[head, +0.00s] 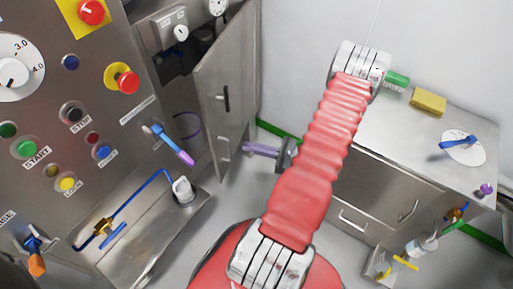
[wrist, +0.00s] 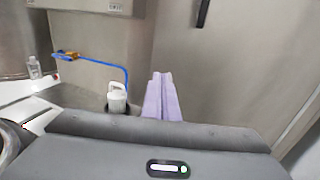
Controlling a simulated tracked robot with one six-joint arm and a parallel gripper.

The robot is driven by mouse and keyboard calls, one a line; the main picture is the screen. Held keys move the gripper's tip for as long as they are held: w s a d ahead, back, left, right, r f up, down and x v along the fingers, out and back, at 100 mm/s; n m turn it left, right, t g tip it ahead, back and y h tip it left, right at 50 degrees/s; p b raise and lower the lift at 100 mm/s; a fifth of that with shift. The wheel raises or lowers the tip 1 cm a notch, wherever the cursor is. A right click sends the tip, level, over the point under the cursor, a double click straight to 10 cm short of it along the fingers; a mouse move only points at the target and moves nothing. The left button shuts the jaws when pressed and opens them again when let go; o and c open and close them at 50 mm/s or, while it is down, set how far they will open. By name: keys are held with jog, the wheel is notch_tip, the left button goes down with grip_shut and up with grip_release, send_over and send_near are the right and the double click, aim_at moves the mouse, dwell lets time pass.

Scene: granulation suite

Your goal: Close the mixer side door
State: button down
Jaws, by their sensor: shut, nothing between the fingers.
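The mixer side door (head: 237,75) is a grey metal panel with a dark upright handle (head: 226,98). It stands ajar, with the cabinet interior showing at its left. In the wrist view the door (wrist: 235,70) fills the right side, with the handle (wrist: 203,12) at the top. My gripper (head: 250,148) has purple fingers, pressed together and empty, pointing left near the door's lower right side. In the wrist view the gripper (wrist: 161,76) is in front of grey metal surfaces. I cannot tell whether it touches the door.
The control panel (head: 60,130) with knobs and buttons is at left. A steel ledge (head: 150,245) below holds a white-capped container (head: 183,190) and blue tubing. A cabinet (head: 365,190) at right carries a yellow sponge (head: 428,102). Floor shows between them.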

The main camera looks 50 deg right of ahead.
aim_at(215, 138)
jog(key=x, duration=1)
jog(key=shift+w+a, duration=0.15)
jog(key=shift+w, duration=0.05)
